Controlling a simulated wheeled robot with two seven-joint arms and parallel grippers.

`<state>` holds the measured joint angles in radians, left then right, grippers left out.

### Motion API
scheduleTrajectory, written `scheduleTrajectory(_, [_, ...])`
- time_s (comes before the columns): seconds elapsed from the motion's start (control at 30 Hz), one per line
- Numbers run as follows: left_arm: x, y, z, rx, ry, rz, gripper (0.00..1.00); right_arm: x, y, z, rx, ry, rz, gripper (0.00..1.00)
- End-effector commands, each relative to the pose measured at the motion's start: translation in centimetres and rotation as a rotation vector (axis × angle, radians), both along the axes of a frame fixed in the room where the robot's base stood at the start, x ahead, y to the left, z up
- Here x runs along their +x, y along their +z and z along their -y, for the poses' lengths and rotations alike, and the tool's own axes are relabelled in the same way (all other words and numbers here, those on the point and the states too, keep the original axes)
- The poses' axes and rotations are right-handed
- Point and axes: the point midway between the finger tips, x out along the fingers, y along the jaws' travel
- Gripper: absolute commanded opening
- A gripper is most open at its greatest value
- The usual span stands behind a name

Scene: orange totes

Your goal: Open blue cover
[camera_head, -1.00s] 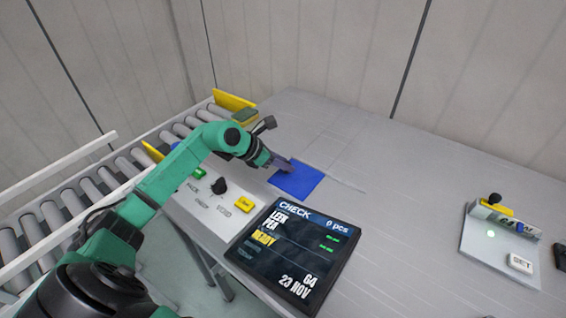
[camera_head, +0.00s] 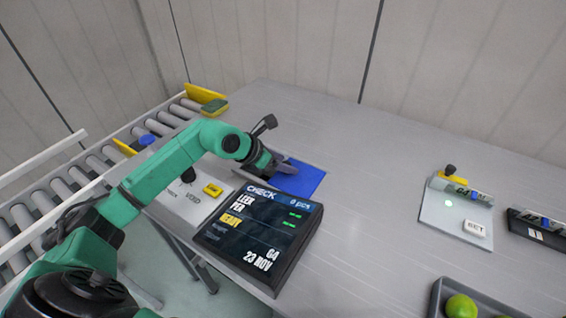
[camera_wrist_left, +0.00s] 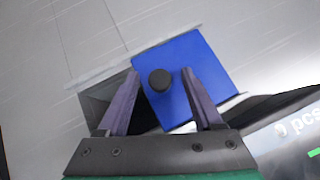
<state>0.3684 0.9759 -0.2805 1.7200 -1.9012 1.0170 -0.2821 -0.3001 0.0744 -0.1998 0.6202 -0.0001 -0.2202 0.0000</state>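The blue cover (camera_head: 303,181) lies on the grey table behind the dark screen. In the left wrist view the flat blue cover (camera_wrist_left: 205,70) has a round black knob (camera_wrist_left: 160,79). A dark recess (camera_wrist_left: 98,103) shows to the left of the cover, partly uncovered. My left gripper (camera_head: 278,162) is low over the cover's left part. In the left wrist view its two fingers (camera_wrist_left: 161,74) stand apart on either side of the knob, with a visible gap on each side. My right gripper is not in view.
A screen reading "CHECK" (camera_head: 258,235) stands close in front of the cover. A panel with a yellow button (camera_head: 212,190) and a roller conveyor (camera_head: 62,190) are at left. A scale-like device (camera_head: 455,210) and a tray of green round items (camera_head: 437,300) are at right. The table's middle is clear.

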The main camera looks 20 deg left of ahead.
Motion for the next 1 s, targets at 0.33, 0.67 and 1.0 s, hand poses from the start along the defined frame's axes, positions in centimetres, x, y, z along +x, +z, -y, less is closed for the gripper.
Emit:
scheduleTrajectory(0.33, [-0.3,0.2,-0.3,0.002,0.001,-0.001,0.66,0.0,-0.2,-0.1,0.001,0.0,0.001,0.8])
scheduleTrajectory(0.67, [-4.9,4.5,-3.1,0.009,0.004,-0.005,0.66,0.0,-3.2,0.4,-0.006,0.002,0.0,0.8])
scheduleTrajectory(1.0, [-8.0,8.9,-4.6,-0.003,-0.001,0.002,0.66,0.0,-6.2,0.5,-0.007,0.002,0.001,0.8])
